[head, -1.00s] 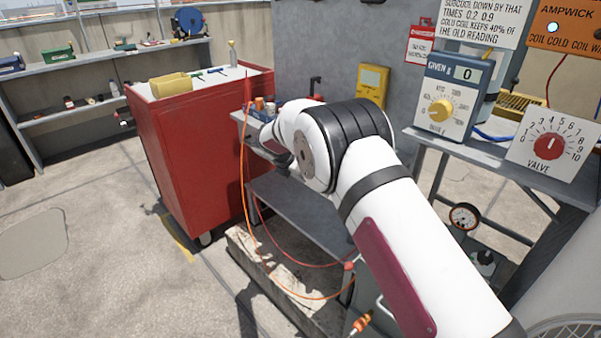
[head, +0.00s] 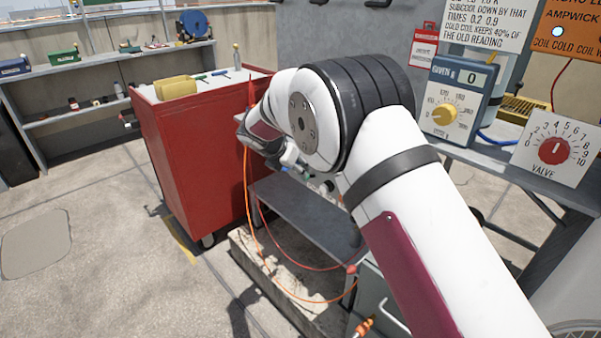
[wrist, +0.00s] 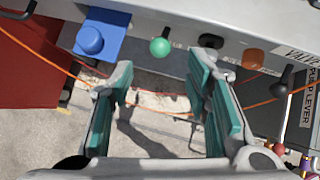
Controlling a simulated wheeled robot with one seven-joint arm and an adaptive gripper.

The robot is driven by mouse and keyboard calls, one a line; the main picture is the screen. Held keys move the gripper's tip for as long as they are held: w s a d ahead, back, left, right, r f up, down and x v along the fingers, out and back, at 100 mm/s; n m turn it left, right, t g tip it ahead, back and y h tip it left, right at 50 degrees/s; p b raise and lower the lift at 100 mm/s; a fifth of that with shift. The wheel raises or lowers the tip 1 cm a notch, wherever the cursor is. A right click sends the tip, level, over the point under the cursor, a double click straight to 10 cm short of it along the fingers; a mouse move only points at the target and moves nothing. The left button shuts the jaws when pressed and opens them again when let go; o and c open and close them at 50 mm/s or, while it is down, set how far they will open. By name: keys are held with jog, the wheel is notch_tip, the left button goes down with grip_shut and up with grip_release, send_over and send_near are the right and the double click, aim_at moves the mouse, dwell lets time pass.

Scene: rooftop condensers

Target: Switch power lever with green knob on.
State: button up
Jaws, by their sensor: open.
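The green knob (wrist: 160,47) is a round ball on a short dark stem at the edge of a grey panel in the wrist view. My gripper (wrist: 163,78) is open and empty, its teal-padded fingers spread to either side of the knob's line. The knob is just beyond the fingertips, nearer the left finger, and I see no contact. I cannot tell the lever's on or off position. In the head view my arm hides the knob and most of the gripper.
A blue knob on a blue block (wrist: 90,40) is left of the green one. A black knob (wrist: 210,41), an orange knob (wrist: 253,59) and a dark lever (wrist: 283,82) by the "PUMP LEVER" label are to the right. A red cabinet (head: 195,160) stands left of my arm.

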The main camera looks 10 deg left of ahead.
jog(key=shift+v, duration=1.85)
jog(key=s+d+r+m+g, duration=0.1)
jog(key=s+d+r+m, duration=0.35)
jog(key=d, duration=0.25)
jog(key=s+d+r+m+g+h, duration=0.1)
jog(key=s+d+r+m, duration=0.2)
jog(key=d+r, duration=0.25)
jog(key=s+d+r+m+g, duration=0.1)
jog(key=s+d+r+m, duration=0.25)
jog(key=d, duration=0.45)
jog(key=s+d+r+m+g, duration=0.1)
jog(key=s+d+r+m, duration=0.35)
jog(key=s+d, duration=0.4)
jog(key=s+d+m+g+y, duration=0.1)
jog(key=s+d+m, duration=0.25)
jog(key=s, duration=0.45)
jog(key=s+d+m+g+y, duration=0.15)
jog(key=s+m, duration=0.25)
jog(key=s, duration=0.4)
jog(key=s+f+m+y, duration=0.1)
jog(key=s+f+m, duration=0.25)
jog(key=s, duration=0.45)
jog(key=s+f+m, duration=0.2)
jog(key=s+m, duration=0.3)
jog(key=s, duration=0.4)
notch_tip(320, 180, up, 19)
jog(key=t+p, duration=0.3)
jog(key=p, duration=1.3)
jog(key=shift+p, duration=0.4)
